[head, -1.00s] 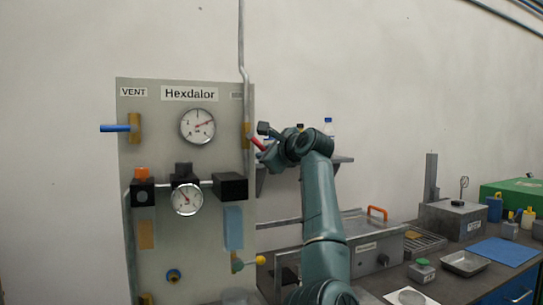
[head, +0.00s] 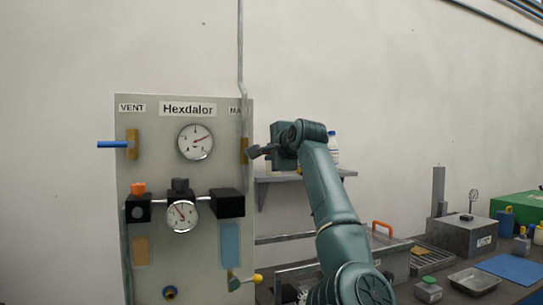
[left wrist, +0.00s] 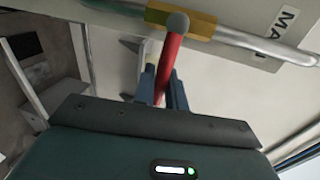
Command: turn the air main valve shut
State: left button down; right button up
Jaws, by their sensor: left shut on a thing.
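The air main valve has a brass body (head: 244,151) on the vertical pipe at the right edge of the panel. In the left wrist view the brass body (left wrist: 181,22) carries a red lever (left wrist: 170,57). The lever runs roughly across the pipe in that picture. My left gripper (head: 255,152) is at the valve's right side. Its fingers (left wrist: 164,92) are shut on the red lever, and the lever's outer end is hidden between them. In the head view the lever cannot be made out. My right gripper is not in view.
The grey panel (head: 205,265) holds gauges, a blue vent lever (head: 112,144) and a yellow-knobbed lever (head: 257,279) below. A wall shelf (head: 300,177) with bottles is behind my arm. A bench with trays and boxes stands at the right.

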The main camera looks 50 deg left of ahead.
pick_arm(q)
jog(key=shift+r, duration=0.15)
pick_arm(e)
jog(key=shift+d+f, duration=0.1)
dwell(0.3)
pick_arm(q)
jog(key=c, duration=1.5)
grip_release()
